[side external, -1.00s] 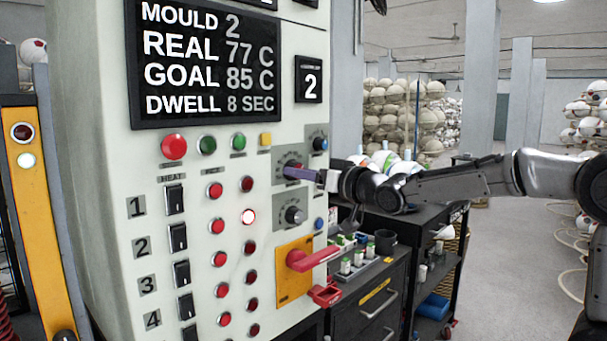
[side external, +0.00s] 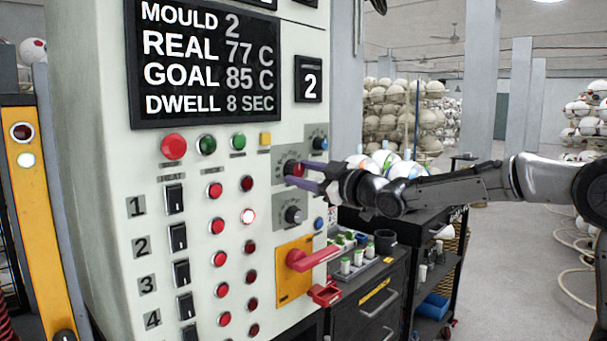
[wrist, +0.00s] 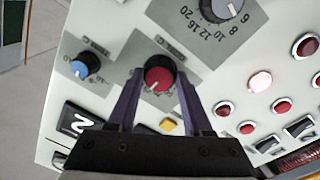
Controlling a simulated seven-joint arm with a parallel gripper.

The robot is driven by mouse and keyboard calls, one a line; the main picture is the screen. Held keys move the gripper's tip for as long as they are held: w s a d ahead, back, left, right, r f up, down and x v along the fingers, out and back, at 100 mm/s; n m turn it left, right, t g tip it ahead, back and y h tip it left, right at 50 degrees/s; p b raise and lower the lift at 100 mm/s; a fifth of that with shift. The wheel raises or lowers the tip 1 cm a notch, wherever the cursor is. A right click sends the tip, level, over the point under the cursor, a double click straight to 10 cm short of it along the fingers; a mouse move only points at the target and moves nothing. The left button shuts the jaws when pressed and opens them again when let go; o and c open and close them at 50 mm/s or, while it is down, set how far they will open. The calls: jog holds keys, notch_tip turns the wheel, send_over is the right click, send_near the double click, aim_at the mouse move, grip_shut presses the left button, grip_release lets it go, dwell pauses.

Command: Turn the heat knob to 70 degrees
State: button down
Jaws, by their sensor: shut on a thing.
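The red knob (wrist: 158,79), which I take to be the heat knob, sits on a grey plate with a dial scale. In the side external view the red knob (side external: 291,167) is on the panel's right part. My gripper (wrist: 158,84) has its two purple fingers on either side of the knob, shut on it. In the side external view my gripper (side external: 300,175) reaches the knob from the right. The display (side external: 207,62) reads MOULD 2, REAL 77 C, GOAL 85 C, DWELL 8 SEC. The knob's scale is too small to read.
A blue knob (wrist: 86,66) and a grey knob (wrist: 219,9) flank the red one. A red lever (side external: 312,259) on an orange plate sticks out below. Rows of buttons and black switches (side external: 176,199) are to the left. A dark cart (side external: 367,300) stands under my arm.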

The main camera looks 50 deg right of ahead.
jog(key=n, duration=0.6)
jog(key=shift+d, duration=0.1)
jog(key=shift+n, duration=0.4)
jog(key=shift+c, duration=1.6)
grip_release()
jog(key=s, duration=1.3)
jog(key=shift+s+f, duration=0.35)
jog(key=shift+s, duration=0.05)
